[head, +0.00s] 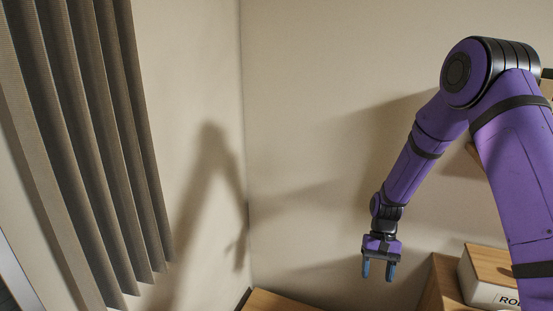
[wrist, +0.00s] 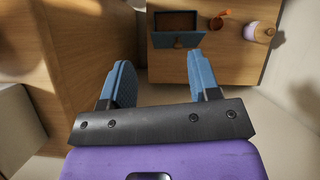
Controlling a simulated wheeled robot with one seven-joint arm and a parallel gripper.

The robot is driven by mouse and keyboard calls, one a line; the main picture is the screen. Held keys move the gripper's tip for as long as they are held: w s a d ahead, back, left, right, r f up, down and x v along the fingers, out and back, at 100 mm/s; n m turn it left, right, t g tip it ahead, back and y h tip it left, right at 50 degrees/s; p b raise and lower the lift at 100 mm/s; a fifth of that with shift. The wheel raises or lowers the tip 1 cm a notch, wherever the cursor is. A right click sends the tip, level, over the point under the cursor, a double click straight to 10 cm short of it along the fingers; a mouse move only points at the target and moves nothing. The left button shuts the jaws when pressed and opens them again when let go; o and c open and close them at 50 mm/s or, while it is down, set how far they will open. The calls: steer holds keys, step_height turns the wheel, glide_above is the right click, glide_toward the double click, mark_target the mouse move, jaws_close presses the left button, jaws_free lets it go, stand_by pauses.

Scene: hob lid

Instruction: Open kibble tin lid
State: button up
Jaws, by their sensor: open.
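My gripper (head: 378,272) hangs fingers down in front of the wall in the head view. Its two blue fingers are apart with nothing between them, as the wrist view (wrist: 159,68) also shows. A blue-grey box (wrist: 158,40), which may be the kibble tin, sits on a wooden surface at the top of the wrist view, beyond the fingertips and apart from them. A dark brown area fills its blue rim; I cannot tell whether this is a lid or the inside. A small tab shows at its near edge. I cannot make out the box in the head view.
A small orange-brown scoop or cup (wrist: 220,19) and a pale jar (wrist: 261,33) stand right of the box. A white box with a wooden top, lettered "RO" (head: 492,294), stands at lower right. A pleated curtain (head: 85,130) hangs at left. Wooden panels lie left of my fingers.

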steer(key=s+d+r+n+t+h, duration=0.1)
steer(key=s+r+t, duration=0.15)
steer(key=r, duration=0.95)
steer(key=s+r+t, duration=0.2)
steer(key=s+r, duration=0.2)
steer(key=r, duration=0.8)
steer(key=s+d+r+t, duration=0.1)
steer(key=s+r+t, duration=0.2)
steer(key=s+r, duration=0.3)
steer(key=s+d+r+n+t, duration=0.1)
steer(key=s+r+t, duration=0.2)
steer(key=s, duration=1)
steer(key=shift+s+r+h, duration=0.35)
steer(key=shift+r+h, duration=0.05)
steer(key=shift+r, duration=1.35)
